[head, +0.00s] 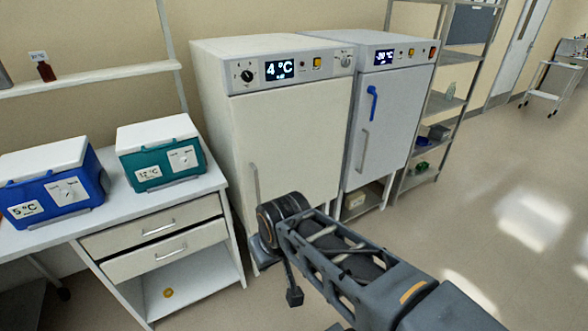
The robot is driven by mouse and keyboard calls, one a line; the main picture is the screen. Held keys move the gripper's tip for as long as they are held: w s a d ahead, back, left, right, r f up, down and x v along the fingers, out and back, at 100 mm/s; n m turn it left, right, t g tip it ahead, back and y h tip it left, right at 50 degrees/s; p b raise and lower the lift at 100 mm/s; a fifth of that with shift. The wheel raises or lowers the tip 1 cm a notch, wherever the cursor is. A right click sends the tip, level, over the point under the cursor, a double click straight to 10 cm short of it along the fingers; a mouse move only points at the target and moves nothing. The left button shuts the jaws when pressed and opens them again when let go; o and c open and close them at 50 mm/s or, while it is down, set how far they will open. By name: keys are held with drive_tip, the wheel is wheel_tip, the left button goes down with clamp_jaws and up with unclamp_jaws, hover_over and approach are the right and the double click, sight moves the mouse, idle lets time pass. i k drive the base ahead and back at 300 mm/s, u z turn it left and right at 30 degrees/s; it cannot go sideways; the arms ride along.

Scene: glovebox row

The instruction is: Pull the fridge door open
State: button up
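The fridge is the cream cabinet (295,65) with a "4 °C" display on its top panel. Its door (290,135) looks shut, flush with the body. A slim vertical grey handle (255,184) sits low on the door's left side; its lower end is close to or behind my arm. My arm reaches in from the bottom right, and its end (268,250) is in front of the fridge's lower left part, just below the handle. My wrist hides the fingertips, so I cannot tell whether they touch the handle or are open.
A grey freezer (395,95) with a blue lever and its own handle stands right of the fridge. A bench with drawers (150,232) stands left, bearing a blue cooler (50,190) and a teal cooler (160,155). Metal shelves (445,100) stand farther right. Open floor lies at right.

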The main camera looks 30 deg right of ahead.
sight(288, 138)
drive_tip(key=k, duration=0.5)
drive_tip(key=z, duration=1.15)
drive_tip(key=i, duration=0.9)
drive_tip(key=u, duration=2)
